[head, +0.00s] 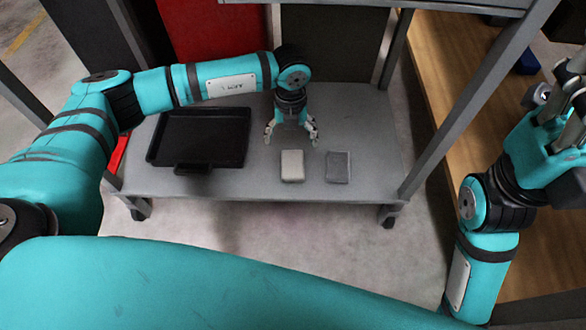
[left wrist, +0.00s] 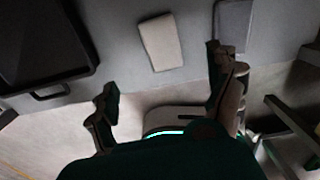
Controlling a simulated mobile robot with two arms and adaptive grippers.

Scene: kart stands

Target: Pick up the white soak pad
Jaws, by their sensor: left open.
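The white soak pad (head: 292,166) is a small pale block lying flat near the front edge of the grey shelf. It also shows in the left wrist view (left wrist: 161,42), beyond the fingers. My left gripper (head: 292,137) is open and empty, its fingers pointing down just behind the pad in the head view. In the left wrist view its fingers (left wrist: 162,78) are spread wide, apart from the pad.
A grey pad (head: 338,167) lies just right of the white one, also in the left wrist view (left wrist: 233,24). A black tray (head: 200,138) fills the shelf's left side. The grey shelf (head: 375,130) is clear at right, bounded by metal posts (head: 470,95).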

